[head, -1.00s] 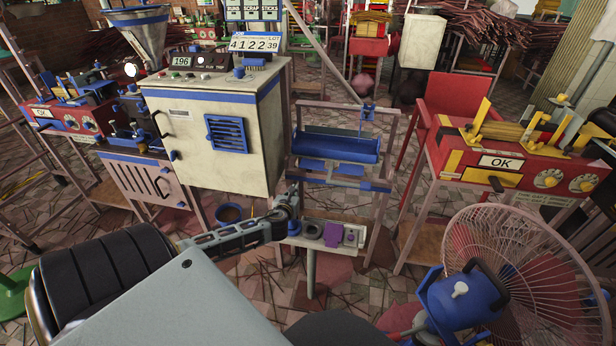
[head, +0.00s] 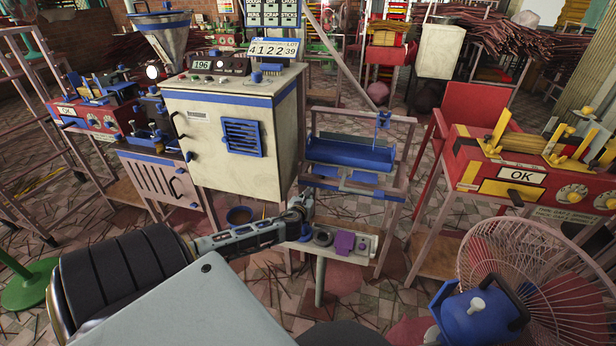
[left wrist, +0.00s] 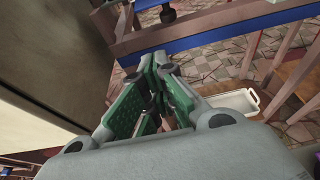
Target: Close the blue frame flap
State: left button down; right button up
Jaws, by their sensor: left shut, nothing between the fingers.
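A blue trough-shaped flap (head: 350,157) sits in an upright pinkish frame (head: 398,170) right of the cream cabinet. It is tilted, with its hollow side facing up. A lower blue strip (head: 385,193) runs along the frame's bottom rail. My left gripper (head: 304,203) is at the frame's lower left, below the flap. In the left wrist view its green-padded fingers (left wrist: 157,88) are shut and empty, just below a rail with a blue strip (left wrist: 215,30). Whether they touch the rail is unclear. The flap itself cannot be told in the left wrist view. My right gripper is out of view.
The cream cabinet (head: 200,112) stands close left of the frame. A white tray (head: 368,246) with small dies lies below the frame. A red OK machine (head: 540,165) stands right, a fan (head: 530,270) at front right.

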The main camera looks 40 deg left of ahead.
pick_arm(q)
jog(key=w+a+r+b, duration=0.1)
jog(key=w+a+b, duration=0.1)
jog(key=w, duration=0.4)
jog(key=shift+w+a+r, duration=0.15)
jog(key=shift+a+r, duration=0.2)
jog(key=shift+a, duration=0.35)
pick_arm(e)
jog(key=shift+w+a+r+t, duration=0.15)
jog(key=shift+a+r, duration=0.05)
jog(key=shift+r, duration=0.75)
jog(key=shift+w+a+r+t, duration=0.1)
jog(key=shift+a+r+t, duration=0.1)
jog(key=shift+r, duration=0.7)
pick_arm(q)
jog(key=shift+r+p, duration=0.2)
jog(key=shift+p, duration=0.65)
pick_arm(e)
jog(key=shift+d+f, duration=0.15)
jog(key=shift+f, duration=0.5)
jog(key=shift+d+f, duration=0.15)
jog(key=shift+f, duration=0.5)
